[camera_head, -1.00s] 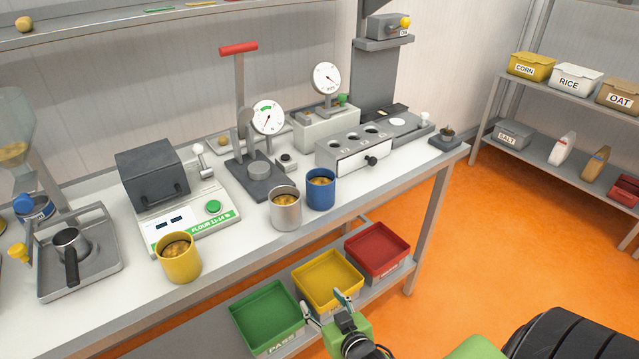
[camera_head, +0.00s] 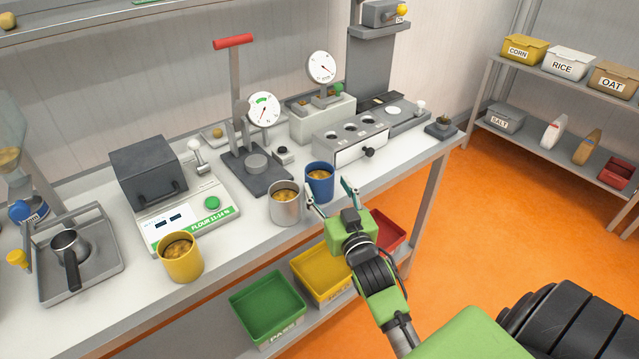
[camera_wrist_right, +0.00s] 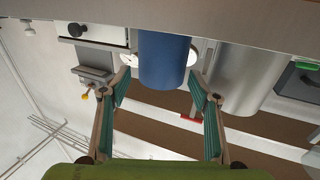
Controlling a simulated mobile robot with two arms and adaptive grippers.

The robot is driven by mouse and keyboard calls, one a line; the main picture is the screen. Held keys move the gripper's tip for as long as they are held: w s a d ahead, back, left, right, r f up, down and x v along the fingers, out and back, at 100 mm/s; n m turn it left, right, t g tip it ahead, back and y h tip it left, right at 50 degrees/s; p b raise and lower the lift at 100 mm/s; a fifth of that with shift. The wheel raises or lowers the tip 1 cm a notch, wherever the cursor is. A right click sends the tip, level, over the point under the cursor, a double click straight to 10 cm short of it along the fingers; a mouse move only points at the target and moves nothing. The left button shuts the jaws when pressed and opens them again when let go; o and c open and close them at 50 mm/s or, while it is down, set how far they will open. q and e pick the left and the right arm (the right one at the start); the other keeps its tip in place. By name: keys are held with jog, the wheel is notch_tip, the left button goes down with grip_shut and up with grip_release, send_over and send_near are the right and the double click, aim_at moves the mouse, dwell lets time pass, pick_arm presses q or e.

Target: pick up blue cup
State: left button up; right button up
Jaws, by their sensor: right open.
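The blue cup (camera_head: 320,182) stands upright near the front edge of the workbench, with brown contents inside. My right gripper (camera_head: 330,196) is at the front of the cup, its fingers open and pointing at it. In the right wrist view the blue cup (camera_wrist_right: 163,60) shows upside down between and beyond the two open fingertips of the gripper (camera_wrist_right: 163,92). I cannot tell whether a finger touches it. My left gripper is not in view.
A silver cup (camera_head: 284,204) stands close to the left of the blue cup. A yellow cup (camera_head: 181,258) stands farther left. Behind is a block with holes (camera_head: 352,140). Green (camera_head: 266,306), yellow (camera_head: 322,270) and red trays (camera_head: 388,232) sit on the lower shelf.

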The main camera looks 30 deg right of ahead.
aim_at(316, 169)
jog(key=p+x, duration=0.1)
jog(key=x, duration=0.4)
jog(key=shift+w+a+f, duration=0.1)
jog(key=shift+w+f, duration=0.05)
jog(key=shift+w, duration=0.2)
jog(key=c, duration=1)
